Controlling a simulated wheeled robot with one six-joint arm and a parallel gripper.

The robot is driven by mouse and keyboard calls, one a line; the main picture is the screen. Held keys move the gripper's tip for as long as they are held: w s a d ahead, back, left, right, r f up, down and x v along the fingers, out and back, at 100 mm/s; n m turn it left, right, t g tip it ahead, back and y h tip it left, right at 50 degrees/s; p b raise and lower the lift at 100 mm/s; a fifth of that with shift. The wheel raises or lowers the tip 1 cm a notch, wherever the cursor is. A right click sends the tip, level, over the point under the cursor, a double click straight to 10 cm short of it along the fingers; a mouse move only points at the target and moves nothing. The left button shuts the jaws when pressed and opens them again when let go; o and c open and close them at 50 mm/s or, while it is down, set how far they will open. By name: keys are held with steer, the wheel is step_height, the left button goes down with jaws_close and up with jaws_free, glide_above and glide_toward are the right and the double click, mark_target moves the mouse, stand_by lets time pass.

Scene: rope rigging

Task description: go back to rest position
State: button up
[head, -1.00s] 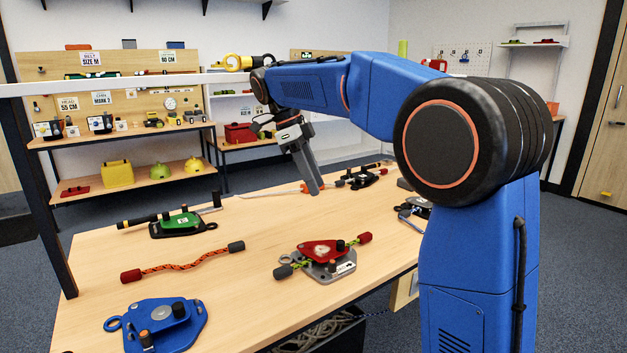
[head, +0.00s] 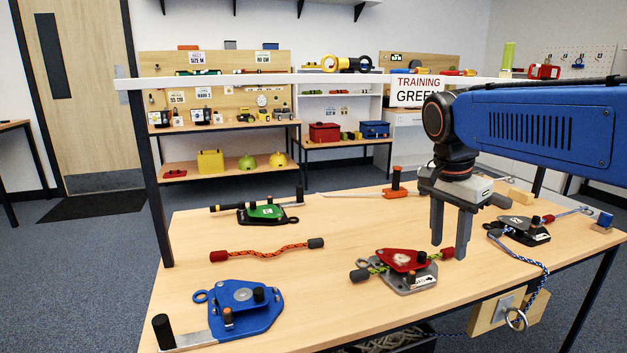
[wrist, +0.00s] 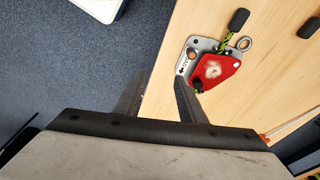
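My gripper (head: 449,246) hangs fingers-down over the front right part of the wooden table (head: 330,223), near the red pulley device. Its two grey fingers stand apart with nothing between them. In the wrist view the fingers (wrist: 155,92) also show a gap, with the table edge and floor beyond. The red pulley device (head: 405,262) lies on a grey plate with a green rope through it, close to the left of my gripper. It also shows in the wrist view (wrist: 215,70), just beyond the fingertips.
A green device (head: 265,212), an orange rope (head: 265,251) and a blue pulley plate (head: 240,309) lie to the left. A black device (head: 522,229) with a blue rope lies to the right.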

steer(key=s+d+f+n+t+y, duration=0.1)
steer(key=s+f+n+t, duration=0.3)
steer(key=s+f+n, duration=0.8)
steer(key=s+f, duration=0.3)
steer(key=s, duration=0.2)
steer(key=shift+d+y, duration=0.3)
